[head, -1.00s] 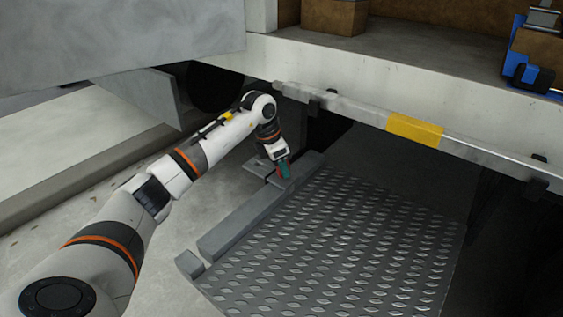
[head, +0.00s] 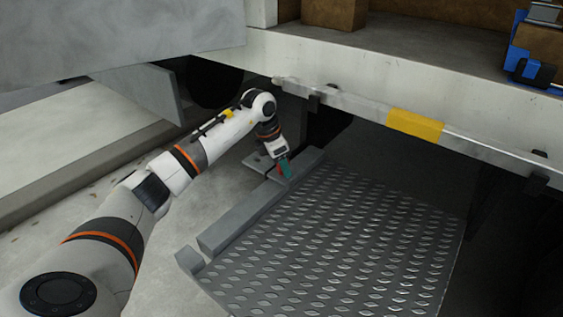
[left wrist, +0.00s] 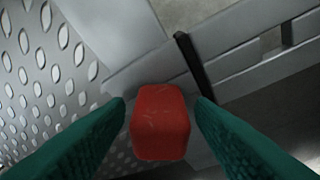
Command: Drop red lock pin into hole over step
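The red lock pin (left wrist: 160,122) shows as a red block between the green fingers of my left gripper (left wrist: 160,101) in the left wrist view. A narrow gap shows on each side of it, so the fingers are open around it. In the head view the left gripper (head: 284,168) is at the far left corner of the step, pointing down, with a little red at its tip. The step (head: 330,240) is a dark tread plate with a grey side rail (head: 245,218). The hole and the pin's lower end are hidden. My right gripper is out of view.
The truck's edge bar (head: 350,108) with a yellow patch (head: 415,125) runs above and behind the step. A grey panel (head: 120,40) hangs over the arm at upper left. Boxes (head: 335,14) stand on the truck bed. The tread plate is clear.

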